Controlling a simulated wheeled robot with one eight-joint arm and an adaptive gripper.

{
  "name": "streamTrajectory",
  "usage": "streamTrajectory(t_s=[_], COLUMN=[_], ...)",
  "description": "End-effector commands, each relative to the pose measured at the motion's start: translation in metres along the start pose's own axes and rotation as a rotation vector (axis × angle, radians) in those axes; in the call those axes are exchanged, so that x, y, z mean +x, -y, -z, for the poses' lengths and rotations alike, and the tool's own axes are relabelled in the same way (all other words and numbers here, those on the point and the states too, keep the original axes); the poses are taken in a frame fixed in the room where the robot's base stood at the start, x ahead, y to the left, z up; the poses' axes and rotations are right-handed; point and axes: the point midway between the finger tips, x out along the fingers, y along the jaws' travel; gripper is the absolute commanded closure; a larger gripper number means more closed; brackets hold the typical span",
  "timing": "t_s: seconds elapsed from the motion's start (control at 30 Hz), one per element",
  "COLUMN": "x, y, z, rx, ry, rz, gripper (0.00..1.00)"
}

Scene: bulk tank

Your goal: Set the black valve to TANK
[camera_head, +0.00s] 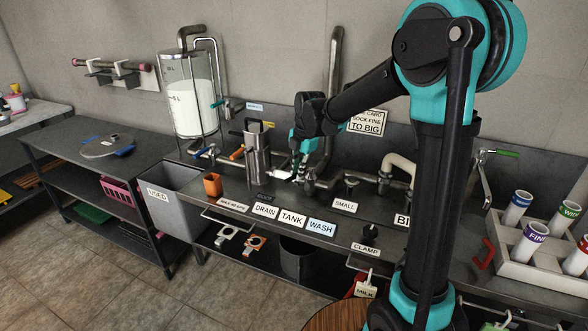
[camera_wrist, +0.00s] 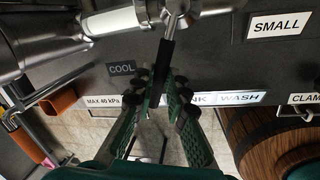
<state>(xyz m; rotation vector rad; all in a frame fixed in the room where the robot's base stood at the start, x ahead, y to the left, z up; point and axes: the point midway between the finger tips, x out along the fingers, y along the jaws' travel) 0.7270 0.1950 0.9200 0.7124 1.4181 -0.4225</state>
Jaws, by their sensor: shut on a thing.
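The black valve handle (camera_wrist: 164,62) runs down from a metal valve body (camera_wrist: 178,14) in the wrist view. My gripper (camera_wrist: 163,88) is closed around this handle, with one finger on each side. The handle slants slightly down and left, toward the label strip. In the head view my gripper (camera_head: 303,163) is low at the pipework behind the labels, and the handle cannot be made out there. The TANK label (camera_head: 292,218) sits between DRAIN (camera_head: 265,210) and WASH (camera_head: 321,227). In the wrist view my fingers hide DRAIN and part of TANK.
A metal filter housing (camera_head: 257,160) stands just left of my gripper. The glass tank (camera_head: 190,95) is farther left. Curved pipes (camera_head: 400,165) rise to the right. A COOL label (camera_wrist: 122,69) lies close beside my fingers. An orange cup (camera_head: 212,185) stands at the counter's left.

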Motion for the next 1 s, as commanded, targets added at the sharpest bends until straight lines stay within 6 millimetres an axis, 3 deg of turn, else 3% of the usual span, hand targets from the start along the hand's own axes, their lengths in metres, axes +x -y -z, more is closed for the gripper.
streamTrajectory(t_s=[0.5, 1.0], x=[-0.005, -0.006], y=[0.024, 0.028], z=[-0.006, -0.008], rx=[-0.322, -0.381], ry=[-0.063, -0.075], rz=[-0.001, -0.001], gripper=[1.00, 1.00])
